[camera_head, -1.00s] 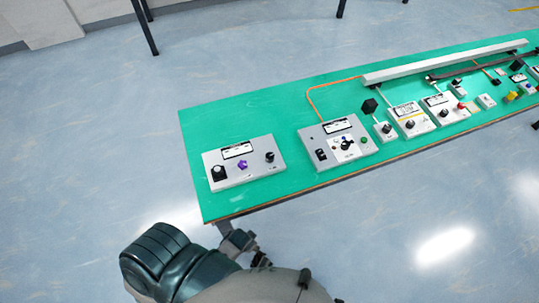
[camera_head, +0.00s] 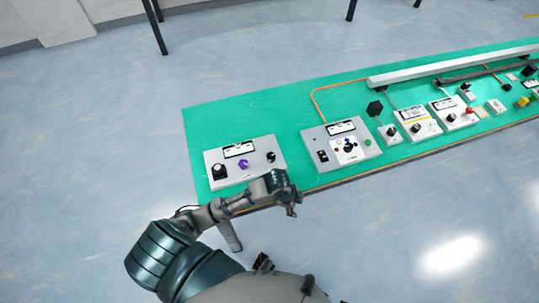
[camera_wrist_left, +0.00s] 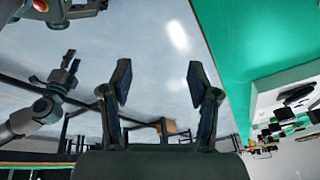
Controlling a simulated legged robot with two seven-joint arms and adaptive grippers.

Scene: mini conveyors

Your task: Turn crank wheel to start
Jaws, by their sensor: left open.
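A grey control box (camera_head: 335,160) on the green table carries a black round knob with crank-like arms (camera_head: 348,146) on a white plate. I cannot tell for sure whether it is the crank wheel. Another grey box (camera_head: 225,172) to its left has a purple knob (camera_head: 243,164) and black knobs on both sides. My left gripper (camera_head: 288,198) is at the table's front edge, between and in front of the two boxes, touching no knob. In the left wrist view its fingers (camera_wrist_left: 160,82) are apart and empty. My right gripper (camera_wrist_left: 56,66) shows there at the left, fingers spread.
The green table (camera_head: 290,115) runs to the right with several smaller boxes, a yellow block (camera_head: 521,102) and a long white rail (camera_head: 440,68) at the back. An orange cable (camera_head: 316,100) lies behind the second box. Floor is open in front.

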